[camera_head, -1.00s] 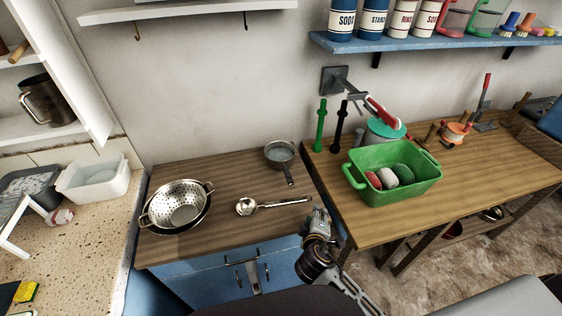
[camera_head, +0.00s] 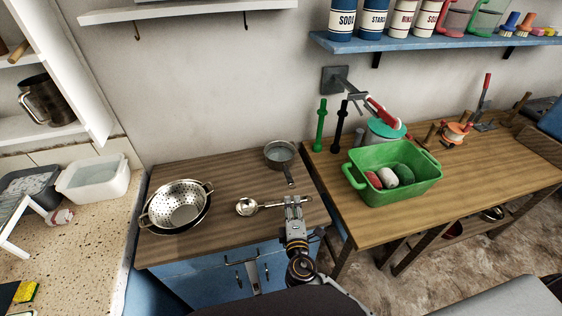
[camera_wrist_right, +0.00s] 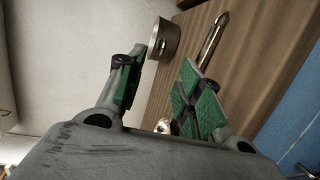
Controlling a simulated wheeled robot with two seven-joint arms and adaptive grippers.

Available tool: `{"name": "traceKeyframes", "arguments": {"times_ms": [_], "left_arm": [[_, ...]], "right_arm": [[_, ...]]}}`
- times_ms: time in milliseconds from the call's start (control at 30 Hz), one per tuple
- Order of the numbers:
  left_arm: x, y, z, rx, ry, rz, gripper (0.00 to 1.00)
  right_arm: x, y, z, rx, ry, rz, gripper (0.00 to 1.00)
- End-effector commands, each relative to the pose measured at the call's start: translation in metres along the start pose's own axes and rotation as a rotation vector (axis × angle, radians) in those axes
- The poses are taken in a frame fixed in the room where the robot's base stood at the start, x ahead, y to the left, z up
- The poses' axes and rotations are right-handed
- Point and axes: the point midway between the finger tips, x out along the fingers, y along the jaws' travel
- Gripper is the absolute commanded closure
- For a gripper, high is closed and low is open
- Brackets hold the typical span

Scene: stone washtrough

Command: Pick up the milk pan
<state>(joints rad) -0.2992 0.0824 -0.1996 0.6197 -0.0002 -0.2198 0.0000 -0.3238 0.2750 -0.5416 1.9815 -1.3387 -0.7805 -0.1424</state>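The milk pan (camera_head: 279,153) is a small grey metal pan standing upright at the back right of the dark wooden counter. Its handle (camera_head: 289,176) points toward the front. In the right wrist view the pan (camera_wrist_right: 166,38) shows beyond the fingers, toward the top. My right gripper (camera_head: 293,202) is over the front right of the counter, in front of the pan's handle and apart from it. In the right wrist view its two green-padded fingers (camera_wrist_right: 155,75) stand apart with nothing between them. My left gripper is not in view.
A metal ladle (camera_head: 247,207) lies in front of the pan, its handle partly hidden by my right gripper. A colander (camera_head: 180,204) stands at the left. A green tub (camera_head: 411,188) stands on the right table. The counter's middle is clear.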

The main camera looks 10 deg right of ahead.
Motion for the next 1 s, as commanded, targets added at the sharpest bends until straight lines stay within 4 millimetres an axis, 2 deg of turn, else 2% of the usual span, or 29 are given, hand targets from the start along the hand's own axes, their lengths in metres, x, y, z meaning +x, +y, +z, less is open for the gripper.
{"name": "traceKeyframes", "arguments": {"times_ms": [267,1000], "left_arm": [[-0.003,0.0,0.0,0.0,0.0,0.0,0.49],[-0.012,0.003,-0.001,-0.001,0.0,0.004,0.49]], "right_arm": [[0.014,0.001,0.0,0.0,-0.001,0.001,0.64],[0.082,0.001,0.0,0.002,-0.001,0.0,0.64]]}}
